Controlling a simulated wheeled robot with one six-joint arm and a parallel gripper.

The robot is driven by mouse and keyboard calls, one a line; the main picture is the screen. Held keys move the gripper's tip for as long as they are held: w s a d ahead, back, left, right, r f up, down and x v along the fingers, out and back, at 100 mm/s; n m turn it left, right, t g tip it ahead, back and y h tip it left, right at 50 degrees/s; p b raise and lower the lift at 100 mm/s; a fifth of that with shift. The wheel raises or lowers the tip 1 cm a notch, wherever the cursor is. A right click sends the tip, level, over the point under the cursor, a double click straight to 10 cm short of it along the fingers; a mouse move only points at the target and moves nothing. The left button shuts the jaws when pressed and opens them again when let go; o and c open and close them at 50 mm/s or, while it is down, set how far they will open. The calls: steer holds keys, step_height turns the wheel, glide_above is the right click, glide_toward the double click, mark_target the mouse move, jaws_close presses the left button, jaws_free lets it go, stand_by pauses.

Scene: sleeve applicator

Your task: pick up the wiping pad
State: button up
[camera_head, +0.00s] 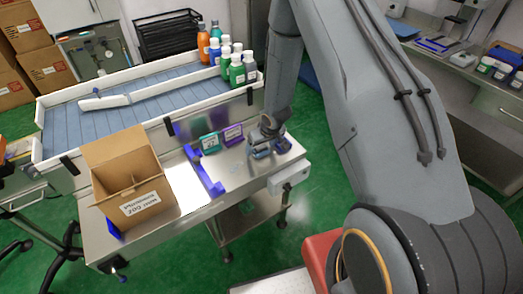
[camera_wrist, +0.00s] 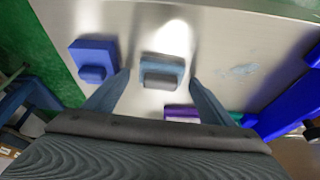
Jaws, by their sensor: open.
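A light blue pad with a dark grey grip (camera_wrist: 162,72), which looks like the wiping pad, lies on the metal table. In the wrist view it lies between and just beyond the fingertips of my gripper (camera_wrist: 158,82). My gripper is open, a finger to either side, with nothing held. In the head view my gripper (camera_head: 267,134) is low over the table's right part, partly hiding the pad (camera_head: 260,153). A darker blue block with a raised grip (camera_wrist: 93,60) lies to the left in the wrist view, outside the fingers. I cannot tell the exact height above the pad.
A purple box (camera_head: 232,135) and a green box (camera_head: 209,143) stand close by. An open carton (camera_head: 133,187) stands at the table's left. A conveyor (camera_head: 130,100) with several bottles runs behind. The table's front edge is near.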

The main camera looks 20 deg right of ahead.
mark_target(261, 147)
steer(key=c, duration=1.2)
steer(key=shift+o, duration=0.2)
step_height(261, 147, up, 10)
steer(key=shift+p, duration=1.05)
steer(key=shift+o, duration=1)
steer(key=shift+c, duration=0.5)
